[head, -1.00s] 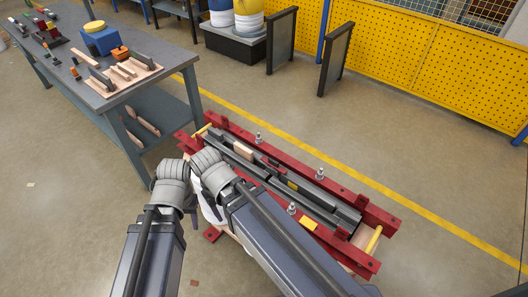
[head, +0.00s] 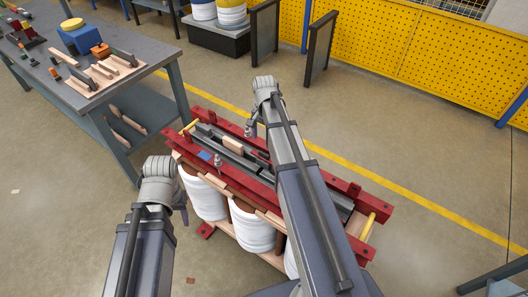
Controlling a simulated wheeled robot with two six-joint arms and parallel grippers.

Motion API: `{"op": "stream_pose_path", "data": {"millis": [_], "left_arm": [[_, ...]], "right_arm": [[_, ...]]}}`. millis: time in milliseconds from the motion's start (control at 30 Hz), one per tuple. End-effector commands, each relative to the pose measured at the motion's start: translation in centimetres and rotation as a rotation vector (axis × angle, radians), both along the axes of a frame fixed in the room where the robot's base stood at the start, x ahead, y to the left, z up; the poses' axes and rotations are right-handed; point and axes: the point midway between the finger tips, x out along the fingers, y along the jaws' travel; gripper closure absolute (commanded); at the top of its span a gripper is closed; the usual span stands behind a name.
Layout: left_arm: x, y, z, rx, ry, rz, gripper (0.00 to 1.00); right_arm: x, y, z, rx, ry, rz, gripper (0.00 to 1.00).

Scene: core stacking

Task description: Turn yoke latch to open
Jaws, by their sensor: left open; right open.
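The core frame has red beams (head: 340,187) around dark core bars above white coils (head: 250,228). Small upright metal fittings, which look like latches, stand on the beams: one on the near beam (head: 218,161) and one on the far beam (head: 248,131). I cannot tell how they are turned. My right gripper (head: 252,121) is open, pointing down close to the far fitting; contact is unclear. My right arm hides the middle of the frame and other fittings. My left gripper (head: 163,178) is open, left of the near coils; its fingers are mostly hidden by the wrist.
A grey workbench (head: 150,50) with wooden parts stands at the left.

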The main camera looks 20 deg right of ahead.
Motion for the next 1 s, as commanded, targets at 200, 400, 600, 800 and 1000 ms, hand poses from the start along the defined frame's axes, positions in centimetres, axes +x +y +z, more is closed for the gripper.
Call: {"op": "stream_pose_path", "data": {"millis": [200,400,600,800,1000], "left_arm": [[0.0,0.0,-1.0,0.0,0.0,0.0,0.5],[0.0,0.0,-3.1,0.0,0.0,0.0,0.5],[0.0,0.0,-5.8,0.0,0.0,0.0,0.5],[0.0,0.0,-7.7,0.0,0.0,0.0,0.5],[0.0,0.0,-7.8,0.0,0.0,0.0,0.5]], "right_arm": [[0.0,0.1,-1.0,0.0,0.0,0.003,0.07],[0.0,0.1,-3.1,0.0,0.0,0.005,0.07],[0.0,0.1,-5.8,0.0,0.0,0.005,0.07],[0.0,0.1,-7.7,0.0,0.0,0.005,0.07],[0.0,0.1,-7.8,0.0,0.0,0.005,0.07]]}}
